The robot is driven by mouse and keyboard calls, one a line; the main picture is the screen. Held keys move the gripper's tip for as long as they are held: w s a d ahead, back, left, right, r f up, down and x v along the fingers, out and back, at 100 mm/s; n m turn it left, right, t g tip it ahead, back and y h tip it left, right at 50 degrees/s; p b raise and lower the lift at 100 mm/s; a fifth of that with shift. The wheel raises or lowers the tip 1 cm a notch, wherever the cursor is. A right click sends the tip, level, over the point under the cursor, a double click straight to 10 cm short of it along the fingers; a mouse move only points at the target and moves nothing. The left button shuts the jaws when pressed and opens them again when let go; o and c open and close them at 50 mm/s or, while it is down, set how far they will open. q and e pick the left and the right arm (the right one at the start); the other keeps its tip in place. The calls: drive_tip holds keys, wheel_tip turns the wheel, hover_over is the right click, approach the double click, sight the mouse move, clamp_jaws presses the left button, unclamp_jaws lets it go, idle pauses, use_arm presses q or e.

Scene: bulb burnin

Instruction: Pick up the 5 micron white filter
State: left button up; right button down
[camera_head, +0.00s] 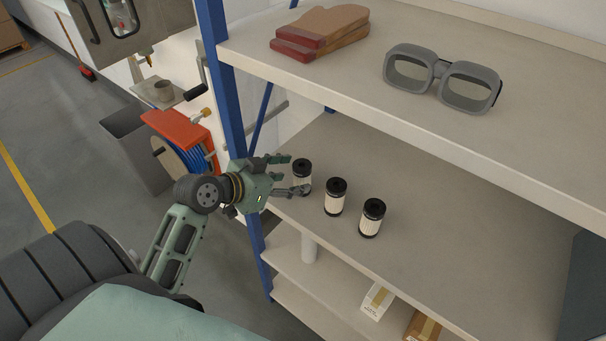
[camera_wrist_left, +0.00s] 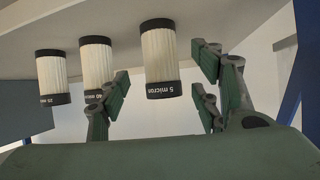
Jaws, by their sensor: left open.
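The 5 micron white filter (camera_wrist_left: 162,58) is a white pleated cylinder with black end caps, and its label is readable in the wrist view. In the head view it is the leftmost filter (camera_head: 303,178), upright on the middle shelf near its left end. My left gripper (camera_head: 297,175) is open at that filter. In the wrist view the filter shows between the spread fingers of my left gripper (camera_wrist_left: 160,88), with visible gaps on both sides. Contact does not show. My right gripper is not in view.
Two similar filters (camera_head: 336,197) (camera_head: 372,218) stand to the right on the same shelf (camera_head: 450,250). The upper shelf holds goggles (camera_head: 443,78) and mitts (camera_head: 320,30). Boxes (camera_head: 377,301) sit below.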

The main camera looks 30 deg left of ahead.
sight(295, 177)
use_arm(q)
drive_tip(key=p+x, duration=0.1)
drive_tip(key=x, duration=0.4)
drive_tip(key=shift+r, duration=0.1)
drive_tip(key=shift+a, duration=0.15)
drive_tip(key=shift+c, duration=0.9)
drive_tip(key=c, duration=1.1)
